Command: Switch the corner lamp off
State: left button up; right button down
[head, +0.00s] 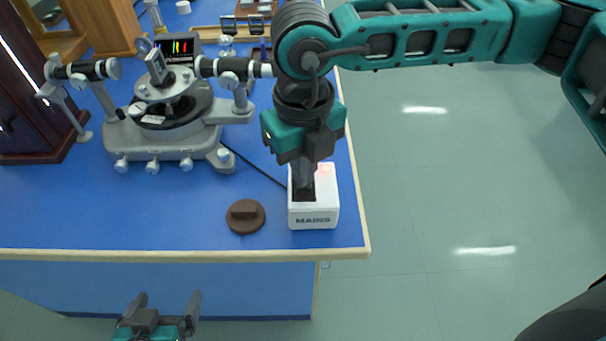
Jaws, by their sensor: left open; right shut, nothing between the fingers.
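My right gripper (304,188) points down over this dark part, shut and empty. Its tips hide part of the box top, and I cannot tell if they touch it. My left gripper (166,306) is open and empty, low in front of the bench. I cannot pick out the corner lamp itself for certain.
A brown round piece with a raised block (245,216) lies left of the box. A grey spectrometer (165,138) stands further left. A dark screen with coloured lines (181,46) is behind it. A black cable runs to the box. The floor (430,180) to the right is clear.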

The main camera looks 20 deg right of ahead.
jog(key=shift+f+b, duration=0.8)
dwell(0.4)
jog(key=shift+r+p, duration=1.7)
jog(key=shift+r, duration=1.85)
